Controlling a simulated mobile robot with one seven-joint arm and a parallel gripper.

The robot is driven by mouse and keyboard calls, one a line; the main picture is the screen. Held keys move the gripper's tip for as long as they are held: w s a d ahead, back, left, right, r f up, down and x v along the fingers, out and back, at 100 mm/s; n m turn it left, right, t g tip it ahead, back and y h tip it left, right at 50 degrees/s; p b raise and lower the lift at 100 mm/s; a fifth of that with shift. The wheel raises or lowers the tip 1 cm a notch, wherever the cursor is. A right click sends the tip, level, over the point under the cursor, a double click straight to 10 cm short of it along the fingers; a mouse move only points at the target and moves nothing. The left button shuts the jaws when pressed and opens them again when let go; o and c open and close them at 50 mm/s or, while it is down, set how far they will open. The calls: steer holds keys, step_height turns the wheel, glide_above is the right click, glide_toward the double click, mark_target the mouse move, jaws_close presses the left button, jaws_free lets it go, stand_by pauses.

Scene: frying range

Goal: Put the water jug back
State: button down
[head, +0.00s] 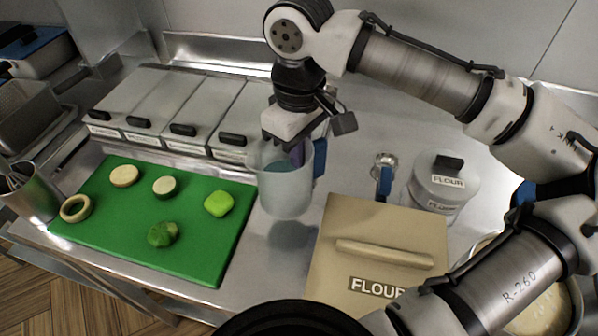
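The water jug (285,194) is a see-through pitcher with bluish water and a blue handle (320,158) on its right side. It is upright, between the green board and the flour bin. My gripper (297,150) points down at the jug's top, its fingers at the rim near the handle side. It appears shut on the jug; the fingertips are partly hidden by the jug wall. A dark reflection or shadow lies on the steel below the jug, which seems to hang a little above the counter.
A green cutting board (110,225) with vegetable pieces lies left. Lidded containers (190,110) stand behind it. A beige flour bin (350,220), a small blue-handled tool (384,180) and a white flour canister (440,185) are right. A metal cup (30,195) stands far left.

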steer(key=shift+f, duration=3.1)
steer(key=shift+f, duration=0.1)
steer(key=c, duration=2.1)
jaws_free()
steer(key=shift+f, duration=0.15)
steer(key=o, duration=0.5)
steer(key=shift+c, duration=0.2)
step_height(320, 180, up, 13)
steer(key=shift+f+b, duration=0.2)
steer(key=shift+b, duration=0.35)
